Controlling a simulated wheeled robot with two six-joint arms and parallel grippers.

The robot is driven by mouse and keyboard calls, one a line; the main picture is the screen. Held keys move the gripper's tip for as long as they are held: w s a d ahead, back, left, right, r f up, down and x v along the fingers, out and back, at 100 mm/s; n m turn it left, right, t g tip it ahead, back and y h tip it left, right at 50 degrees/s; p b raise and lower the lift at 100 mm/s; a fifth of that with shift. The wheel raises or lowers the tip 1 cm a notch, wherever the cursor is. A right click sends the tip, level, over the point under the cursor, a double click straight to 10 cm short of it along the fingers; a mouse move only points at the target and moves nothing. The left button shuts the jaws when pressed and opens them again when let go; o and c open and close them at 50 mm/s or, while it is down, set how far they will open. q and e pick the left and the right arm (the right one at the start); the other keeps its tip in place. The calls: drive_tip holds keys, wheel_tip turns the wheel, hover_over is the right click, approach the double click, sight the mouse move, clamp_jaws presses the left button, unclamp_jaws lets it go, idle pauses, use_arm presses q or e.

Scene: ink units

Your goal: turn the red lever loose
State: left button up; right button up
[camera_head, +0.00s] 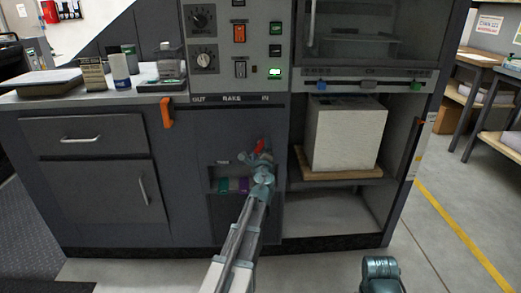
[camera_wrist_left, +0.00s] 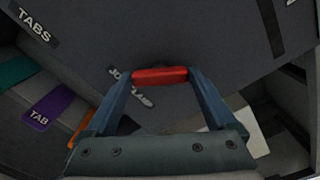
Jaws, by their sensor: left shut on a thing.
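The red lever (camera_head: 259,146) is on the dark front panel of the machine, low and near the middle of the head view. In the left wrist view the red lever (camera_wrist_left: 160,75) lies level between the fingertips. My left gripper (camera_head: 262,158) is at the panel, and in the left wrist view its two fingers (camera_wrist_left: 160,80) are closed on the lever's ends. The lever's mount is mostly hidden behind the gripper. A teal part of my right arm (camera_head: 381,272) shows at the bottom right; its gripper fingers are not visible.
Below the lever is an open recess with green and purple tabs; the purple tab (camera_wrist_left: 41,113) is marked TAB. An orange handle (camera_head: 166,112) sticks out to the left. A white box (camera_head: 343,133) stands on a board in the open bay to the right.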

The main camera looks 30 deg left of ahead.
use_arm(q)
drive_tip(key=n, duration=0.6)
drive_tip(key=shift+s, duration=0.1)
drive_tip(key=shift+f+n, duration=0.1)
drive_tip(key=shift+n, duration=0.3)
idle(0.3)
drive_tip(key=o, duration=1.1)
drive_tip(key=shift+c, duration=0.2)
drive_tip(key=v, duration=1.3)
drive_tip(key=shift+s+d, duration=0.15)
drive_tip(key=shift+s, duration=0.2)
